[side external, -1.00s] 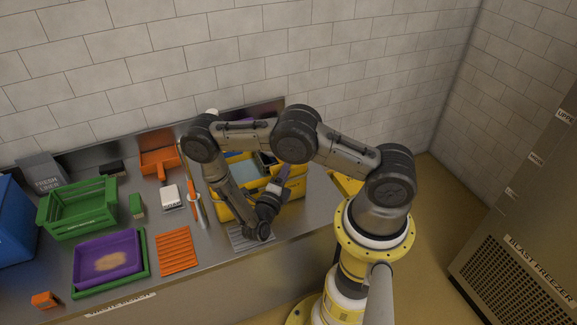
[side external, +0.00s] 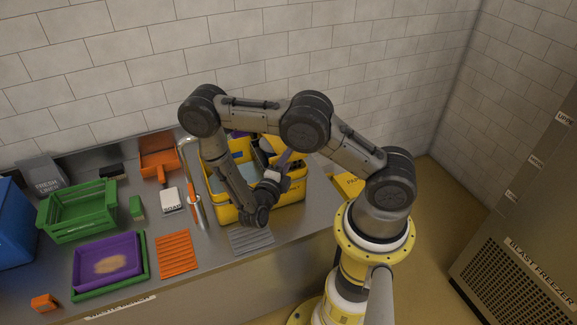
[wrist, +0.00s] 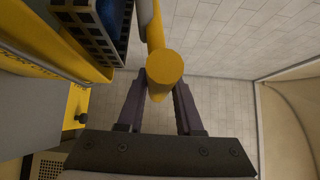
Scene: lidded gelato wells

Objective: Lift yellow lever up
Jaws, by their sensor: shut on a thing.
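The yellow lever (wrist: 164,70) shows in the wrist view as a bar with a round end, between my gripper's two purple-grey fingers. My gripper (wrist: 160,88) is shut on it near the round end. In the side view my gripper (side external: 284,160) is over the right part of the yellow bin (side external: 277,218), and the lever cannot be made out clearly there. The bin's yellow wall also shows at the left of the wrist view (wrist: 50,48), beside a dark grid-like part (wrist: 92,32).
To the left on the steel counter are an orange ribbed mat (side external: 176,254), a soap block (side external: 171,200), a green crate (side external: 78,210) and a purple tray (side external: 107,262). A grey ribbed mat (side external: 251,239) lies in front of the bin. The tiled wall stands behind.

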